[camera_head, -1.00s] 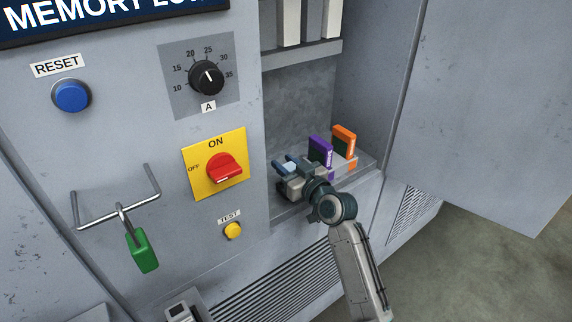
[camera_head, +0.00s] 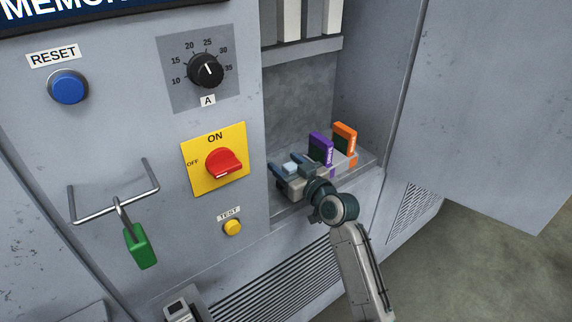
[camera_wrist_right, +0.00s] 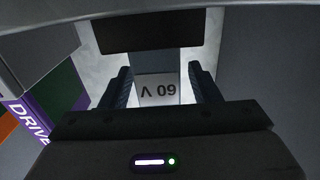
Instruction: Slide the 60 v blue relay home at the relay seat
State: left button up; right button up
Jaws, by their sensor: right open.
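The light blue relay (camera_head: 291,168) stands low in the open cabinet bay, between the fingers of my right gripper (camera_head: 287,166). In the right wrist view its face, marked 60 V (camera_wrist_right: 158,92), shows upside down between the two dark fingers (camera_wrist_right: 161,88). The fingers are open, one on each side, with a visible gap to the relay face. A dark bar covers part of the view above the relay. The seat under and behind the relay is hidden by my gripper, so I cannot tell how deep it sits.
A purple relay (camera_head: 320,148) and an orange relay (camera_head: 345,138) stand close to the right of my gripper. A shelf (camera_head: 302,55) crosses above. The control panel with the red switch (camera_head: 224,164) borders the bay on the left; an open door (camera_head: 480,110) is at right.

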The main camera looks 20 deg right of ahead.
jog(key=b+v, duration=0.1)
jog(key=v, duration=0.9)
jog(key=shift+s+b, duration=0.2)
jog(key=shift+b, duration=0.2)
